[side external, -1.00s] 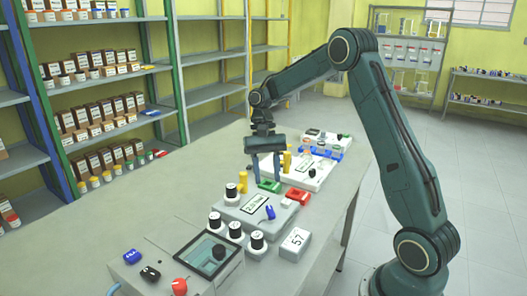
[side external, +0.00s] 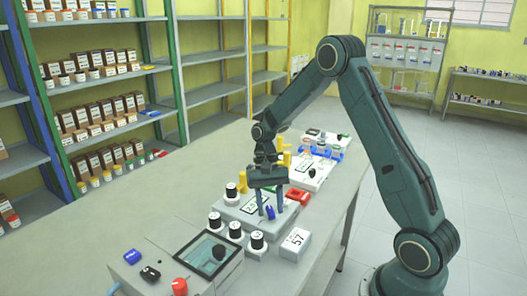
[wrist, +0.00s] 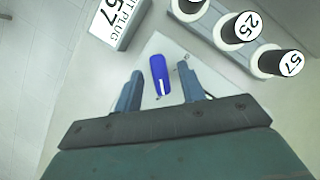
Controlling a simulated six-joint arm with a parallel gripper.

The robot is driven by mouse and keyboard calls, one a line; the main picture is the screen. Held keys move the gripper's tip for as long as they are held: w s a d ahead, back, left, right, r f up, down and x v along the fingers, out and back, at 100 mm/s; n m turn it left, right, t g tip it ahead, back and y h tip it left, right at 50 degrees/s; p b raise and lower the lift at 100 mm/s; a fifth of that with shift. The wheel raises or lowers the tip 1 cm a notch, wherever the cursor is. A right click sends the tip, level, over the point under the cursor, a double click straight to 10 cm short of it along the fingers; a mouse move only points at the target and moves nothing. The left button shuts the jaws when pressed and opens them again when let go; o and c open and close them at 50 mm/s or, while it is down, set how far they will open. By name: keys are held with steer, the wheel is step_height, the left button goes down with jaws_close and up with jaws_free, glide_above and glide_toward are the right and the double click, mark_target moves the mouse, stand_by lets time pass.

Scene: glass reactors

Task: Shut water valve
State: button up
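A blue valve handle (side external: 270,212) sits on the grey unit with a small display, and I take it for the water valve. In the wrist view the handle (wrist: 160,80) shows a white stripe and points roughly toward the gripper. My gripper (side external: 269,208) is open and points down over this unit. In the wrist view its two fingers (wrist: 160,70) appear on either side of the blue handle, with a gap on both sides. I cannot tell whether the fingertips are down at the handle's height. The gripper partly hides the display.
A red handle (side external: 298,197) is right of the gripper. A white block marked 57 (side external: 296,240) is close in front. A second unit with blue, black and red knobs (side external: 180,286) is at the near left.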

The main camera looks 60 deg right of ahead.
jaws_close()
steer(key=shift+n, duration=0.3)
steer(key=n, duration=0.2)
steer(key=n+h, duration=0.1)
steer(key=shift+w+a+n+g, duration=0.15)
steer(key=shift+n+g, duration=0.25)
steer(key=n+h, duration=0.2)
steer(key=n, duration=0.2)
steer(key=shift+a+r, duration=0.1)
steer(key=n+h, duration=0.1)
steer(key=n, duration=0.1)
steer(key=n+h, duration=0.1)
steer(key=n, duration=0.2)
steer(key=shift+a, duration=0.1)
steer(key=n+h, duration=0.1)
steer(key=n, duration=0.3)
steer(key=shift+a+n+t, duration=0.1)
steer(key=shift+n+t, duration=0.2)
steer(key=shift+t, duration=0.1)
